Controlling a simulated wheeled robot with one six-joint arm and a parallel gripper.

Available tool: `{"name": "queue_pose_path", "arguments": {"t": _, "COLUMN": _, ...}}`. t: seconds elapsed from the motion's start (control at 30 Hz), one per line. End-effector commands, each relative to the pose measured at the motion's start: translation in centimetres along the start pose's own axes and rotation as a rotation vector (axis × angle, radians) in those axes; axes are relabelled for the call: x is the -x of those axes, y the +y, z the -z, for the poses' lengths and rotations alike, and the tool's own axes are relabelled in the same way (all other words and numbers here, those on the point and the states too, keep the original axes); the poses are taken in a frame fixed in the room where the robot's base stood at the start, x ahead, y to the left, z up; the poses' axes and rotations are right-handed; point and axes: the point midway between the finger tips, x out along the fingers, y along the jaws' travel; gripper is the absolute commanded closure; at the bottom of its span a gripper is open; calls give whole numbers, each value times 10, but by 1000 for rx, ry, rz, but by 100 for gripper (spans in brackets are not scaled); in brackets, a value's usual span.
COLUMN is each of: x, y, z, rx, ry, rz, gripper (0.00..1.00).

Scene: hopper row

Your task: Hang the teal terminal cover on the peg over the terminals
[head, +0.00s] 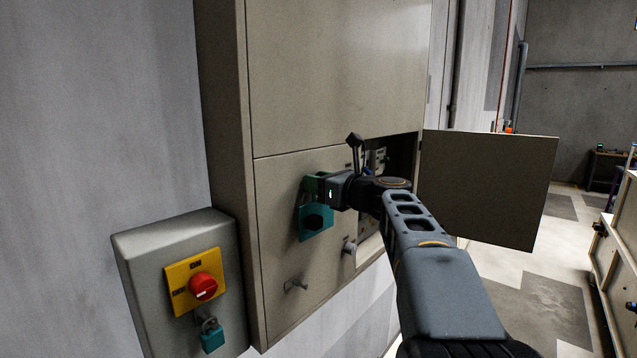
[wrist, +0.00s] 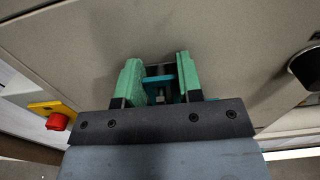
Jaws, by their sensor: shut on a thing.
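The teal terminal cover (head: 315,222) is a small plate with a dark patch in its middle. It hangs just below my gripper (head: 312,185), close to the beige cabinet front. My gripper is shut on its upper part. In the wrist view the green fingers (wrist: 158,80) have a strip of the teal cover (wrist: 159,79) between them, with a small grey piece near it. I cannot tell whether the cover touches the cabinet. The peg over the terminals cannot be made out; my gripper and the cover hide that part of the panel.
Two grey knobs or pegs, a lower one (head: 295,284) and a right one (head: 349,247), stick out of the cabinet (head: 335,80). An open door (head: 487,190) stands out at right. A grey box (head: 140,262) with a red knob (head: 202,286) and teal padlock (head: 212,338) is at lower left.

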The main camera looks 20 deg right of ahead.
Motion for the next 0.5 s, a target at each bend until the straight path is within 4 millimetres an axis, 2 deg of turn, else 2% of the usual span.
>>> {"name": "queue_pose_path", "arguments": {"t": 0.07, "x": 0, "y": 0, "z": 0, "rx": 0, "ry": 0, "rz": 0, "gripper": 71}}
{"name": "queue_pose_path", "arguments": {"t": 0.3, "x": 0, "y": 0, "z": 0, "rx": 0, "ry": 0, "rz": 0, "gripper": 94}}
{"name": "queue_pose_path", "arguments": {"t": 0.5, "x": 0, "y": 0, "z": -2, "rx": 1, "ry": -1, "rz": 0, "gripper": 95}}
